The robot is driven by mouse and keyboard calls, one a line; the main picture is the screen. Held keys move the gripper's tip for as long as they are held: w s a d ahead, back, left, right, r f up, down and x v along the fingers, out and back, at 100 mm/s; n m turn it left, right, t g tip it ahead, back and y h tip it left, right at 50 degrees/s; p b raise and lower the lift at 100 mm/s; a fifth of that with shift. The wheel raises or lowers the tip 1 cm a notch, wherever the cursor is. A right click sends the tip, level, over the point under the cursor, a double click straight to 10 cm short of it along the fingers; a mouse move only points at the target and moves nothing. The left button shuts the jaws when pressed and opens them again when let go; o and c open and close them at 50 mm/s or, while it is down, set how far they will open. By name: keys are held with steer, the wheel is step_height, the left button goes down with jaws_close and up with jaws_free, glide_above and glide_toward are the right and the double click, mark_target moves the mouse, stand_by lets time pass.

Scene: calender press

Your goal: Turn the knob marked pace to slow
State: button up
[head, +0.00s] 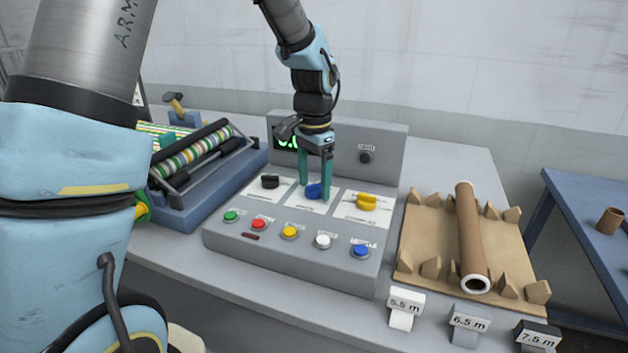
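A grey control panel (230,235) stands in the middle of the bench with three knobs on white label plates. The knobs are black (270,181), blue (314,191) and yellow (367,202); the labels are too small to read, so I cannot tell which is marked pace. My gripper (315,190) points down at the blue knob. Its two teal fingers stand apart, one on each side of the knob. I cannot tell whether they touch it. The fingers hide part of the blue knob and its plate.
Several coloured buttons (290,232) line the panel's front. A green display and a small keyed switch (365,157) are on the upright back. A roller machine (200,165) stands left. A cardboard tube (470,235) lies on a cradle at right, beside length tags (405,305).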

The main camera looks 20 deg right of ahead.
jaws_close()
stand_by(0.4)
steer(key=shift+n, duration=0.3)
steer(key=n, duration=1.1)
steer(key=shift+p, duration=0.3)
steer(key=shift+n, duration=0.3)
steer(key=shift+o, duration=0.3)
jaws_free()
steer(key=shift+r, duration=0.15)
